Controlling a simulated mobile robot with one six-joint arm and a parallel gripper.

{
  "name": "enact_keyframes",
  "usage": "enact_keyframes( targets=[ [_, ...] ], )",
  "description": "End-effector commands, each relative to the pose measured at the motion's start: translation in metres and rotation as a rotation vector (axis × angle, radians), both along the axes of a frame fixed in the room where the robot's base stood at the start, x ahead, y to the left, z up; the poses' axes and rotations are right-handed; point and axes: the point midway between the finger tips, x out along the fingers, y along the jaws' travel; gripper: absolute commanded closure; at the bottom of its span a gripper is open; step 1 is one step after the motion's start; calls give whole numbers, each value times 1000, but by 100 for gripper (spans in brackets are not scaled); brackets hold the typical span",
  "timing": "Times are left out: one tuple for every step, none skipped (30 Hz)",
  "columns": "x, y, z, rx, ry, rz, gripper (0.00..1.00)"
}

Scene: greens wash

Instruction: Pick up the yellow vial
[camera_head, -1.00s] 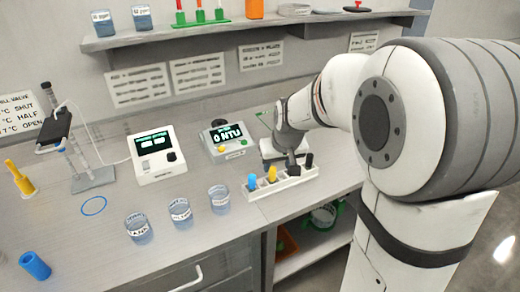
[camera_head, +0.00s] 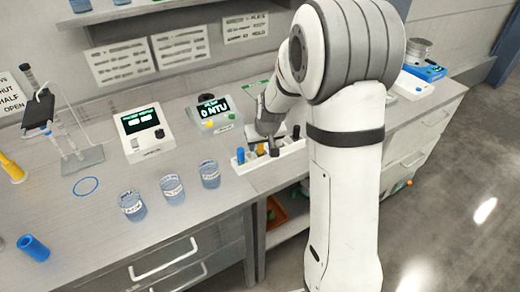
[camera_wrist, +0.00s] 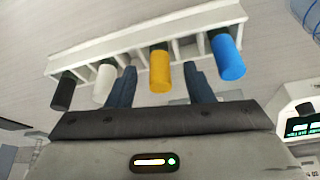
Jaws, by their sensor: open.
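The yellow vial (camera_head: 261,149) stands in a white rack (camera_head: 285,160) near the bench's front edge. In the wrist view the yellow vial (camera_wrist: 160,68) shows between the two dark fingers of my gripper (camera_wrist: 163,82), one on each side with gaps. My gripper (camera_head: 272,146) is open, pointing down at the rack, and holds nothing. A blue vial (camera_wrist: 228,58) stands to the right of the yellow one in the wrist view; a white vial (camera_wrist: 105,84) and a black vial (camera_wrist: 64,90) stand to its left. My gripper partly hides the rack in the head view.
Three labelled beakers (camera_head: 172,188) of liquid stand left of the rack. A turbidity meter (camera_head: 214,113) and another white meter (camera_head: 142,134) stand behind. A blue cylinder (camera_head: 33,247) lies at the left. A wall shelf (camera_head: 110,15) is above.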

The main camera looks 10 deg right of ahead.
Motion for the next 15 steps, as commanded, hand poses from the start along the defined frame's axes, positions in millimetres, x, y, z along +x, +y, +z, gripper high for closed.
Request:
enact_keyframes(
  targets=[
    [0, 0, 0, 0, -1, 0, 53],
    [0, 0, 0, 0, -1, 0, 53],
    [0, 0, 0, 0, -1, 0, 53],
    [0, 0, 0, 0, -1, -1, 53],
    [0, 0, 0, 0, -1, -1, 56],
    [0, 0, 0, 0, -1, -1, 59],
    [0, 0, 0, 0, -1, -1, 61],
    [0, 0, 0, 0, -1, -1, 64],
    [0, 0, 0, 0, -1, -1, 67],
    [0, -1, 0, 0, -1, -1, 70],
    [0, -1, 1, 0, -1, -1, 72],
    [0, -1, 1, 0, 0, -1, 75],
    [0, -1, 1, 0, -1, -1, 78],
    [0, -1, 0, 0, 0, -1, 80],
    [0, -1, 0, 1, 0, -2, 84]
  ],
)
